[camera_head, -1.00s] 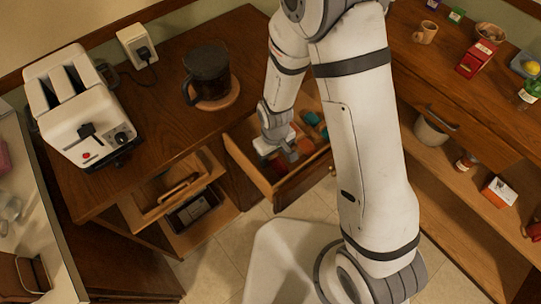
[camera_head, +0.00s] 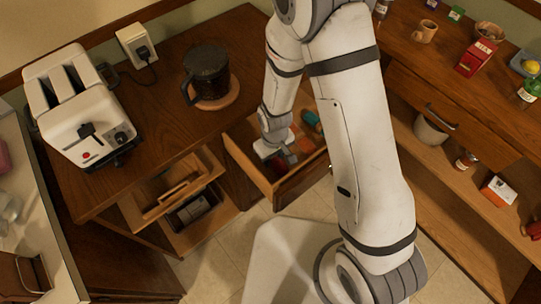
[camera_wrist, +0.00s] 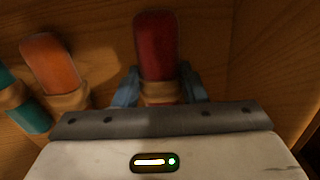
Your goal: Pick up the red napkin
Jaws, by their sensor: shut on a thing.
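The red napkin (camera_wrist: 156,45) is rolled, with a tan band around its lower part. It shows in the wrist view between the two blue-grey fingers of my gripper (camera_wrist: 160,90), which is shut on it near the band. In the head view my gripper (camera_head: 284,160) is down inside the open drawer (camera_head: 300,181). The red napkin cannot be made out clearly there, as my gripper and arm cover much of that spot.
An orange rolled napkin (camera_wrist: 52,62) and a teal one (camera_wrist: 22,105) lie to the left in the drawer. The drawer walls stand close around my gripper. A coffee pot (camera_head: 207,72) on a round wooden coaster and a toaster (camera_head: 80,105) stand on the counter.

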